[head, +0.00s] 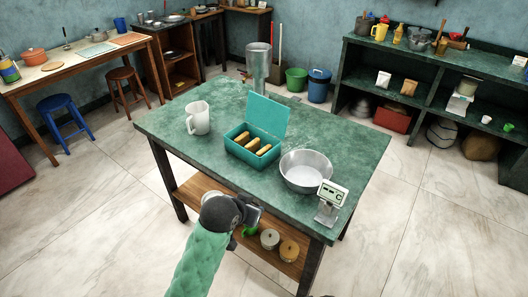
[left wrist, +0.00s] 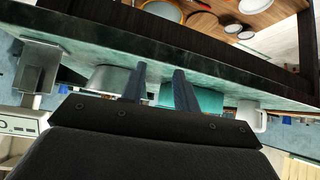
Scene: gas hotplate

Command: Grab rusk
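Several golden-brown rusks (head: 252,144) lie side by side in a teal box (head: 243,155) whose lid (head: 267,115) stands open at the back. The box is near the middle of the green table (head: 345,145). My left gripper (head: 252,214) is in front of the table's near edge, apart from the box and the rusks. In the left wrist view its two blue fingers (left wrist: 160,90) are spread with nothing between them. Part of the teal box (left wrist: 208,100) shows behind them past the table edge; the rusks are hidden there. My right gripper is not in view.
A white mug (head: 198,118) stands left of the box. A metal bowl (head: 306,172) and a small scale-like device (head: 331,203) stand to its right. A metal canister (head: 258,66) is behind. The lower wooden shelf (head: 207,190) holds jars (head: 289,250).

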